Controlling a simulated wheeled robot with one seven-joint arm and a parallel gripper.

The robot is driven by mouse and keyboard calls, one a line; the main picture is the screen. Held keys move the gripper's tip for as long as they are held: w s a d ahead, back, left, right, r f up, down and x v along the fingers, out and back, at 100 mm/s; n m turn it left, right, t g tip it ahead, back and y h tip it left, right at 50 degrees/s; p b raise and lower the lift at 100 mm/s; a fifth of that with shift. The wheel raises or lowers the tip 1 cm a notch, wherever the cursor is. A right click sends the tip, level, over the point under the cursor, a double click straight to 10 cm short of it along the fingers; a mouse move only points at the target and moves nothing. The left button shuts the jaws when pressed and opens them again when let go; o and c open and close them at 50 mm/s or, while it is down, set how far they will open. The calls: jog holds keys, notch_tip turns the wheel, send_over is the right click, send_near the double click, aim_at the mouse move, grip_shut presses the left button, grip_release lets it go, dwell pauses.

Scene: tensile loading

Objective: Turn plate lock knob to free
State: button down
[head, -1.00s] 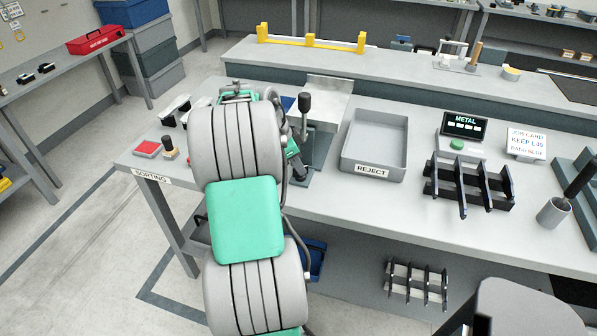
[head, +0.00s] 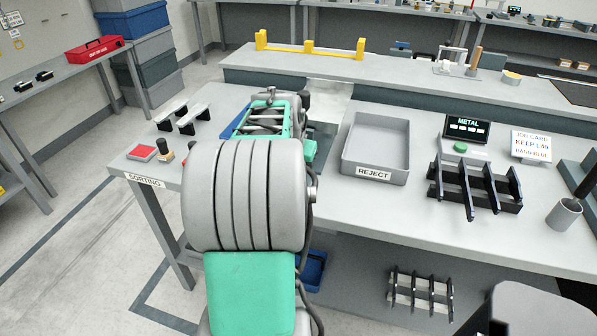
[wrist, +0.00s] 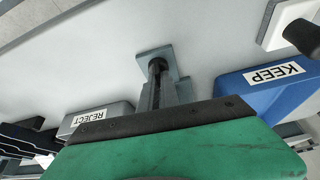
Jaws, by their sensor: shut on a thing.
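My gripper (wrist: 155,125) shows in the wrist view as a green body with a dark front edge; its fingertips are hidden. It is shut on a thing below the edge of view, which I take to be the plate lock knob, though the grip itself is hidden. Just beyond it in the wrist view stands a grey fixture (wrist: 183,90) with a dark upright part. In the head view my arm covers most of this fixture, and only a dark knob-like top (head: 304,97) shows beside the arm's end. The knob's turn angle cannot be read.
The grey REJECT tray (head: 376,172) stands right of my arm; the blue KEEP bin (wrist: 265,95) shows in the wrist view. A METAL display (head: 466,130) and black rack (head: 475,190) are further right. A red pad (head: 142,153) lies at the bench's left end.

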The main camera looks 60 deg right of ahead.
jog(key=shift+n, duration=0.6)
jog(key=c, duration=1.6)
grip_release()
jog(key=v, duration=0.7)
jog(key=shift+s+r, duration=0.2)
jog(key=shift+r, duration=0.2)
jog(key=shift+a, duration=0.15)
